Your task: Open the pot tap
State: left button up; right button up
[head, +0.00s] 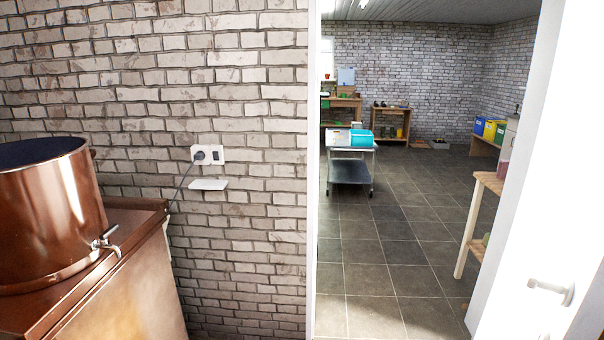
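A large copper-coloured pot (50,215) stands on a brown cabinet at the left edge of the head view, partly cut off by the frame. A small silver tap (106,243) sticks out low on the pot's right side, over the cabinet's front edge. Its lever is too small to tell how it is set. Neither of my grippers shows in the view.
The brown cabinet (130,300) stands against a brick wall with a socket (207,155) and a small white shelf (208,184). At right, a doorway with an open white door (545,190) leads to a tiled room with a trolley (350,170).

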aim_at(103, 240)
jog(key=i+u, duration=0.1)
jog(key=u, duration=2)
jog(key=i+l, duration=0.1)
jog(key=l, duration=0.4)
jog(key=i+l+u, duration=0.1)
jog(key=l, duration=0.4)
jog(key=i+l, duration=0.1)
jog(key=l, duration=0.35)
jog(key=i+l+u, duration=0.1)
jog(key=l, duration=0.4)
